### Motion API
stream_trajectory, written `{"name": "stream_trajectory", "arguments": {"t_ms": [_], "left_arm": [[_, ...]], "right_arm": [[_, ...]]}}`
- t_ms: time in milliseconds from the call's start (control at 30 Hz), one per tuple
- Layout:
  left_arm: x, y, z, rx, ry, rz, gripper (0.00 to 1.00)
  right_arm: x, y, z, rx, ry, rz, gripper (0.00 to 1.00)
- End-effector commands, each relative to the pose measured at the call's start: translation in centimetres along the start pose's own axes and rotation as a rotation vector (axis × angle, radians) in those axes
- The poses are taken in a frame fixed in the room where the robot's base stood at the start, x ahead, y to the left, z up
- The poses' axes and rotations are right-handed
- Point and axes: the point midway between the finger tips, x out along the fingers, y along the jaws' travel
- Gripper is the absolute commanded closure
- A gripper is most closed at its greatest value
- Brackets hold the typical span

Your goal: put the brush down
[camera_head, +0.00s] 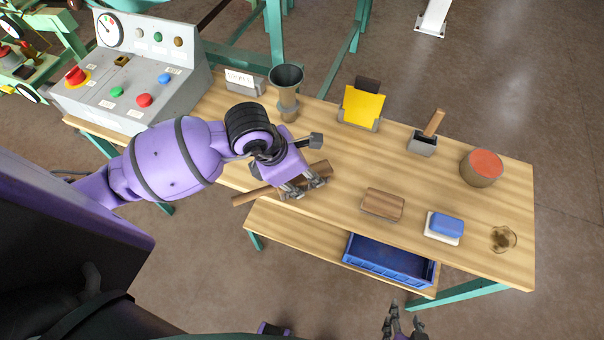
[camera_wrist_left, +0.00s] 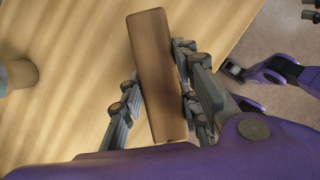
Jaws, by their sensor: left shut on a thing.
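The brush shows as a long brown wooden bar (camera_head: 254,195) over the front left part of the workbench. My left gripper (camera_head: 303,185) is shut on it, with fingers on both sides. In the left wrist view the brush (camera_wrist_left: 153,70) lies lengthwise between the fingers of my left gripper (camera_wrist_left: 155,100), over the wooden top. No bristles show. I cannot tell whether its underside touches the bench. My right gripper (camera_head: 402,325) is at the bottom edge, in front of the bench, its fingers apart and empty.
The workbench (camera_head: 335,205) also bears a brown block (camera_head: 383,204), a blue sponge-like block (camera_head: 446,223), a glass (camera_head: 503,239), a red-topped can (camera_head: 482,167), a grey holder (camera_head: 422,145), a yellow stand (camera_head: 361,105) and a metal cup (camera_head: 287,80). A blue crate (camera_head: 388,262) sits below.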

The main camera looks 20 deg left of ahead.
Motion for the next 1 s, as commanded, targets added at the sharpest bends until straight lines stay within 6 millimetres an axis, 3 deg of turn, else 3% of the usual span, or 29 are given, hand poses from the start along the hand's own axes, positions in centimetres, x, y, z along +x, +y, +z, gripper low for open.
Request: {"name": "stream_trajectory", "arguments": {"t_ms": [233,267,400,767,1000], "left_arm": [[0.1,0.0,0.0,0.001,-0.001,0.0,1.0],[0.2,0.0,-0.1,0.0,0.0,0.0,0.69],[0.1,0.0,0.0,0.001,-0.001,0.001,0.51],[-0.3,0.1,0.2,0.001,-0.002,0.002,0.51],[-4.2,0.2,0.1,0.003,-0.002,0.006,0.51]], "right_arm": [[0.0,-0.1,0.1,0.004,0.0,0.001,0.6],[0.0,0.0,0.0,0.004,0.001,0.001,0.6],[0.0,0.0,-0.1,0.003,0.002,0.001,0.6],[-0.1,0.2,-0.3,-0.007,0.006,0.0,0.6],[-0.2,0.1,-0.5,-0.01,0.007,-0.002,0.6]]}}
